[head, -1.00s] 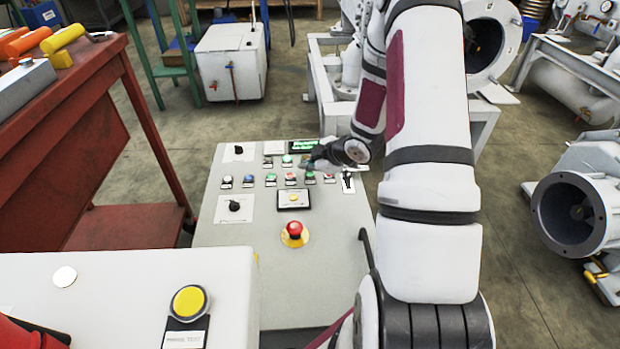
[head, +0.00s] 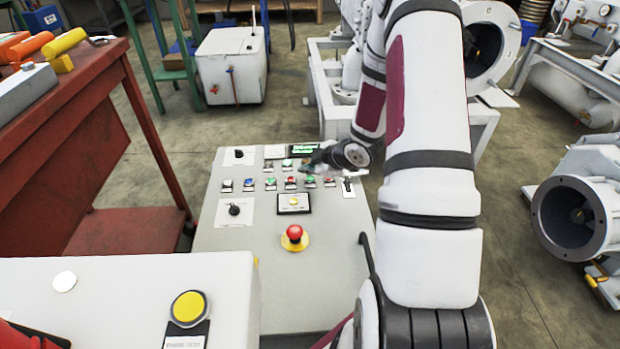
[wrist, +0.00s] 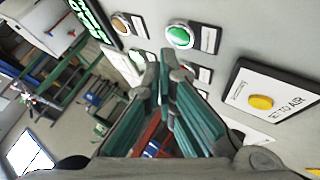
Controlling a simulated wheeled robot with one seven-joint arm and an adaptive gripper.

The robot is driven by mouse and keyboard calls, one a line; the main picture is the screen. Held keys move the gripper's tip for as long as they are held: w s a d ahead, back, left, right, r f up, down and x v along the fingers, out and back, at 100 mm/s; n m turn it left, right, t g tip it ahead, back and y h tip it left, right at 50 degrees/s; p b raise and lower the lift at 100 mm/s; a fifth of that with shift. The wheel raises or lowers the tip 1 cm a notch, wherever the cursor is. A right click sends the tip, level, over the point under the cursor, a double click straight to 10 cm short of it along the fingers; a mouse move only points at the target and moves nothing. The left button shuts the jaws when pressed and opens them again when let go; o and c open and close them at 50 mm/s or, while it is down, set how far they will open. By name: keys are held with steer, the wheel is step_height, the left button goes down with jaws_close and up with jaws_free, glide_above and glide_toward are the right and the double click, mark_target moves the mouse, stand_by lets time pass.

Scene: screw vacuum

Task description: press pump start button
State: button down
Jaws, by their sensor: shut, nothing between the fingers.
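The control panel (head: 270,280) stands in front of me with rows of small coloured buttons. A green button (wrist: 180,36) with a white label beside it shows large in the wrist view; its label is too small to read, so I cannot tell which button is pump start. My gripper (wrist: 165,60) is shut and empty, its teal fingertips close below that green button; I cannot tell whether they touch the panel. In the head view my gripper (head: 318,162) is over the upper right of the button rows and hides part of them.
A red emergency stop (head: 294,235) on a yellow base and a yellow VENT TO AIR button (wrist: 261,102) are on the panel. A green-text display (head: 303,149) is at its top. A white console with a yellow button (head: 188,307) stands in front. A red bench (head: 75,150) is at left.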

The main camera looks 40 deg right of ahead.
mark_target(309, 180)
steer(key=shift+f, duration=0.1)
steer(key=shift+f+b, duration=0.35)
steer(key=shift+f+b, duration=0.35)
steer(key=shift+f, duration=0.1)
stand_by(0.9)
steer(key=shift+r, duration=0.2)
steer(key=shift+r+p, duration=0.7)
step_height(309, 180, up, 5)
steer(key=p, duration=0.4)
stand_by(0.3)
steer(key=shift+s, duration=0.1)
stand_by(0.8)
